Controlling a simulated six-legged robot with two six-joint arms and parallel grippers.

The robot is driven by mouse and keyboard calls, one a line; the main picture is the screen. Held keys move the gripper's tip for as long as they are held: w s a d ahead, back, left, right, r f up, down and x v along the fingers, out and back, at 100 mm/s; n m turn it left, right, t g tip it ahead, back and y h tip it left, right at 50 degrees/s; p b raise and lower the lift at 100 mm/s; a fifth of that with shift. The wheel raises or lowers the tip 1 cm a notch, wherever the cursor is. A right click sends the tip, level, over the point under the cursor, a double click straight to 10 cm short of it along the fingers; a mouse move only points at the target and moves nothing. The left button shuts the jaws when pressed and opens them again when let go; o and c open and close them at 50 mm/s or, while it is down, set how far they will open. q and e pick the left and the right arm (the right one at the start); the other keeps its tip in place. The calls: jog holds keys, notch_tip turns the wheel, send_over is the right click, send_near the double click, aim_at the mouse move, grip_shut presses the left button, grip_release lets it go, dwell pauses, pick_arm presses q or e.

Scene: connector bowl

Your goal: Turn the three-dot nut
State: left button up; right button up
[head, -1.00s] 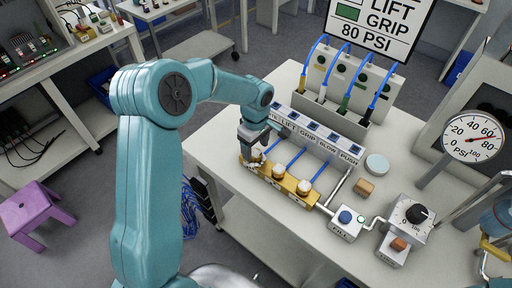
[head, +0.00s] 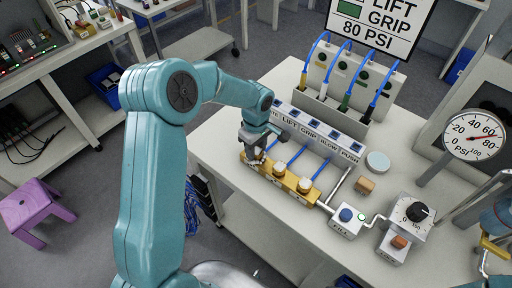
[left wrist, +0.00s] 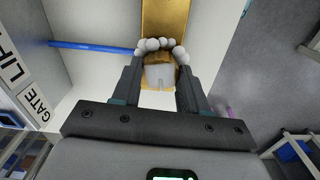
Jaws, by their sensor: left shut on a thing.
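A brass manifold bar (head: 268,174) lies along the front of the table, with white-topped nuts and blue tubes on it. My left gripper (head: 254,158) is down at the bar's left end, shut on the leftmost nut. In the left wrist view the left gripper (left wrist: 160,88) has one finger on each side of that pale nut (left wrist: 160,74), which has a ring of white beads at its brass end. The middle nut (head: 280,167) and the right nut (head: 304,185) stand free. The dots on the nuts are too small to read.
A labelled block with switches (head: 318,133) stands just behind the bar. To the right are a FILL button box (head: 346,222), a dial box (head: 410,214), a small wooden block (head: 364,185) and a PSI gauge (head: 474,135). The table's front edge is close to the bar.

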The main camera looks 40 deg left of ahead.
pick_arm(q)
jog(key=shift+w+m+b, duration=0.1)
jog(key=shift+m+b, duration=0.8)
jog(key=shift+m, duration=0.2)
jog(key=m+b, duration=0.1)
jog(key=m, duration=0.1)
jog(key=shift+m, duration=0.4)
jog(key=m+b, duration=0.1)
jog(key=m, duration=0.1)
jog(key=shift+r+m, duration=0.1)
jog(key=shift+m, duration=0.3)
jog(key=m+b, duration=0.1)
jog(key=m, duration=0.2)
jog(key=shift+r+m, duration=0.1)
jog(key=shift+m, duration=0.2)
jog(key=m, duration=0.4)
jog(key=shift+b, duration=0.3)
jog(key=shift+m, duration=2.1)
